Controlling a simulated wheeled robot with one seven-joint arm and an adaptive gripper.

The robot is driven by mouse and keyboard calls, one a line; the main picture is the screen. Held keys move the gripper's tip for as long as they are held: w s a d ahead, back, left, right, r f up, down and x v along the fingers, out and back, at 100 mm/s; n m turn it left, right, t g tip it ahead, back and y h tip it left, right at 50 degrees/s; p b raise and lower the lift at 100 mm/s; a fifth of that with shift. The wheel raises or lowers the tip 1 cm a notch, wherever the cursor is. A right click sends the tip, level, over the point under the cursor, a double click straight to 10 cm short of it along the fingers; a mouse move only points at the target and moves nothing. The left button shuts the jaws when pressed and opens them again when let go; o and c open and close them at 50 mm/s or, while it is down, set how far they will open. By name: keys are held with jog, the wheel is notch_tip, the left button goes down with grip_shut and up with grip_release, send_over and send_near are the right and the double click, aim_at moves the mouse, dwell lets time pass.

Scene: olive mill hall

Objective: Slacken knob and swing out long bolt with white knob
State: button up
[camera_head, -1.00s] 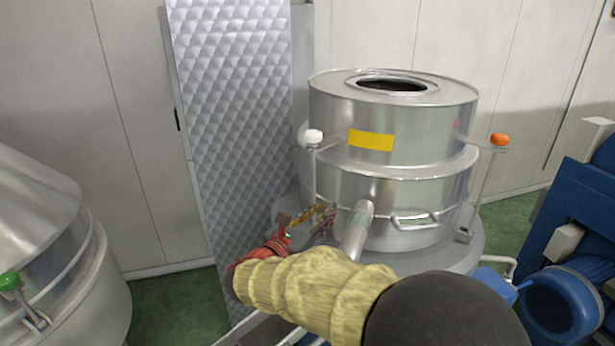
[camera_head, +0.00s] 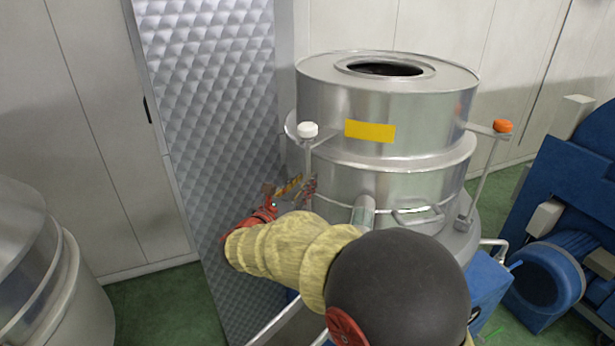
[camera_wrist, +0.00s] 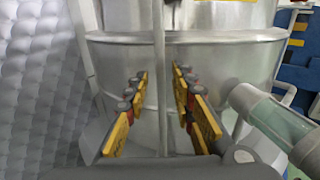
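The long bolt (camera_head: 308,165) with the white knob (camera_head: 308,130) stands upright at the left front of the steel separator (camera_head: 420,185). Its knob sits at a bracket beside the yellow label. My gripper (camera_head: 290,188) is below the white knob, at the lower part of the bolt. In the wrist view, the fingers of my gripper (camera_wrist: 160,76) are open, with yellow pads on both sides. The bolt rod (camera_wrist: 159,50) runs upright between them, without visible contact. The white knob is out of the wrist view.
Another bolt with an orange knob (camera_head: 502,126) stands at the separator's right. A pipe stub (camera_head: 363,212) and a handle (camera_head: 418,216) stick out at the front. A quilted metal panel (camera_head: 210,120) stands left. Blue machinery (camera_head: 565,210) is at the right.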

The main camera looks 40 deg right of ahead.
jog(key=shift+x, duration=1.5)
jog(key=shift+s, duration=0.1)
jog(key=shift+c, duration=0.7)
grip_shut()
